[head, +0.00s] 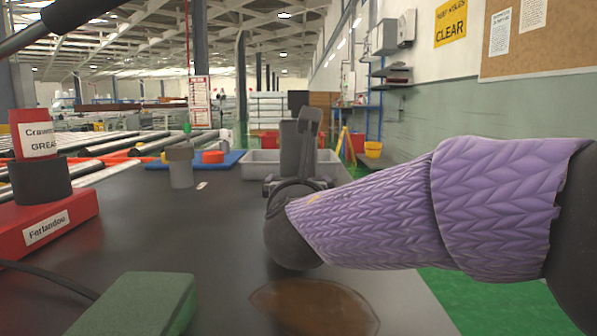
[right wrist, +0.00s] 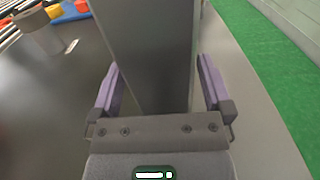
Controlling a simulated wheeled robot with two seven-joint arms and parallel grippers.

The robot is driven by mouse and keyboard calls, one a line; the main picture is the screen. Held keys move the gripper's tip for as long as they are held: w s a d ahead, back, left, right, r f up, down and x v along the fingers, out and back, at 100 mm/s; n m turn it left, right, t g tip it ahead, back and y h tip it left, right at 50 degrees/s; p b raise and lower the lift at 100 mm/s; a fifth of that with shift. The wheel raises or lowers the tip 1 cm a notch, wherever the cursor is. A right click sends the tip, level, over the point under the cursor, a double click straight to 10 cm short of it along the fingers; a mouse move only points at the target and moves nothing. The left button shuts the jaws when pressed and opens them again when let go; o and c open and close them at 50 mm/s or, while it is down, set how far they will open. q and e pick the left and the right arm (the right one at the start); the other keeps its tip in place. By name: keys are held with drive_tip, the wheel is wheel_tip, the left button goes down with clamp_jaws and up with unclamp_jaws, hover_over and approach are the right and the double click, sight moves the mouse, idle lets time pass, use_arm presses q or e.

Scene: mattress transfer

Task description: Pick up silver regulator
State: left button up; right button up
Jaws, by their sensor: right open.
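A tall, smooth grey block (right wrist: 150,50) stands between the two fingers of my right gripper (right wrist: 159,66) in the right wrist view. It may be the silver regulator, but I cannot tell for sure. The fingers are apart, one on each side of the block, and no firm contact shows. In the head view the grey block (head: 289,148) shows just beyond my right wrist, partly hidden by the gripper (head: 307,125). My left gripper is not in view.
A grey cup-like container (head: 181,167) stands left of the block. Behind are a blue mat (head: 228,158) with small coloured parts and a grey bin (head: 262,164). A red stand (head: 48,222), a green block (head: 138,305) and a brown patch (head: 315,306) are nearer on the dark table.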

sight(299, 142)
clamp_jaws()
drive_tip(key=shift+r, duration=0.1)
idle(0.4)
drive_tip(key=shift+r, duration=0.15)
wheel_tip(299, 142, up, 6)
drive_tip(key=p, duration=0.5)
drive_tip(key=shift+s+f, duration=0.1)
drive_tip(key=shift+f, duration=0.1)
wheel_tip(299, 142, up, 4)
drive_tip(key=p, duration=0.3)
drive_tip(key=shift+r, duration=0.15)
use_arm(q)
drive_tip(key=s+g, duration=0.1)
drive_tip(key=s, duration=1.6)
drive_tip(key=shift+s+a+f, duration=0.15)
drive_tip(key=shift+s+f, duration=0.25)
use_arm(e)
drive_tip(key=shift+f, duration=0.2)
